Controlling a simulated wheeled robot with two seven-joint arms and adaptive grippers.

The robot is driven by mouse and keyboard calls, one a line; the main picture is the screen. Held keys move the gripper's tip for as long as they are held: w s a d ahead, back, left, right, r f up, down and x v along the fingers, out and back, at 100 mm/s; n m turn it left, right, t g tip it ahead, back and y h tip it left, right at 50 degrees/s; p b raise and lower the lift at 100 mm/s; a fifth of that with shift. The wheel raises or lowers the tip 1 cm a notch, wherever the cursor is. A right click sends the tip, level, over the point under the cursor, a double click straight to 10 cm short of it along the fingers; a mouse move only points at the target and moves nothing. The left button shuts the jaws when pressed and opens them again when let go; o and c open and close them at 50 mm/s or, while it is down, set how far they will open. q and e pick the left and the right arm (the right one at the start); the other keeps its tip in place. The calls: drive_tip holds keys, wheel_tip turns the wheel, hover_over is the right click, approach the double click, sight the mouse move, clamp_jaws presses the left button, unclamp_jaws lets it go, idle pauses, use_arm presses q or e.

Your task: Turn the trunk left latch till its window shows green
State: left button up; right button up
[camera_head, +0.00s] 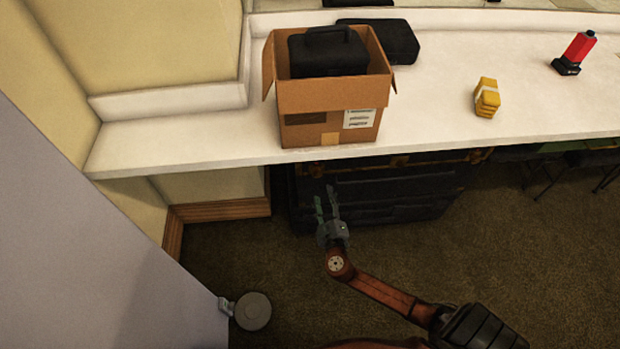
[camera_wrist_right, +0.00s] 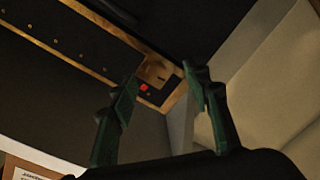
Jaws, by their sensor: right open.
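The dark trunk (camera_head: 400,192) stands on the floor under the counter, its upper back part hidden by the counter. Brass fittings show along its top edge, with one at the left (camera_head: 316,169). In the right wrist view the trunk (camera_wrist_right: 65,85) shows brass edging, a brass latch (camera_wrist_right: 157,70) and a small red window (camera_wrist_right: 144,88) beside it. My right gripper (camera_head: 326,190) is open and empty in front of the trunk's left part. In the right wrist view its green fingers (camera_wrist_right: 160,80) frame the latch area; I cannot tell whether they touch it. My left gripper is not in view.
The white counter (camera_head: 200,140) overhangs the trunk. On it are a cardboard box (camera_head: 295,130) holding a black case (camera_head: 330,60), another black case (camera_head: 397,40), a yellow object (camera_head: 487,97) and a red-and-black object (camera_head: 577,52). A grey panel (camera_head: 90,240) is at left. Carpet (camera_head: 500,270) is open at right.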

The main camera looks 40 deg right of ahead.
sight(317, 175)
drive_tip(key=shift+t, duration=0.4)
drive_tip(key=w, duration=0.2)
drive_tip(key=w+d+r+b, duration=0.1)
drive_tip(key=w, duration=0.1)
drive_tip(key=w+d+r, duration=0.1)
drive_tip(key=w, duration=0.1)
drive_tip(key=shift+w+d+b, duration=0.15)
drive_tip(key=shift+w+b, duration=0.1)
drive_tip(key=shift+b, duration=0.05)
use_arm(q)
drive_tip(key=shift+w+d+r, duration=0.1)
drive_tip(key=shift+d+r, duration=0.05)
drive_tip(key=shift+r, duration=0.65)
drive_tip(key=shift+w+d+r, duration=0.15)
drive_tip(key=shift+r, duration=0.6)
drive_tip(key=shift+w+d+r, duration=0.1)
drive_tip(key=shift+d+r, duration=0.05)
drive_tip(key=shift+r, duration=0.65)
use_arm(e)
drive_tip(key=shift+w+d, duration=0.3)
drive_tip(key=shift+w, duration=0.2)
drive_tip(key=shift+c, duration=0.6)
drive_tip(key=c, duration=1)
drive_tip(key=shift+c, duration=0.2)
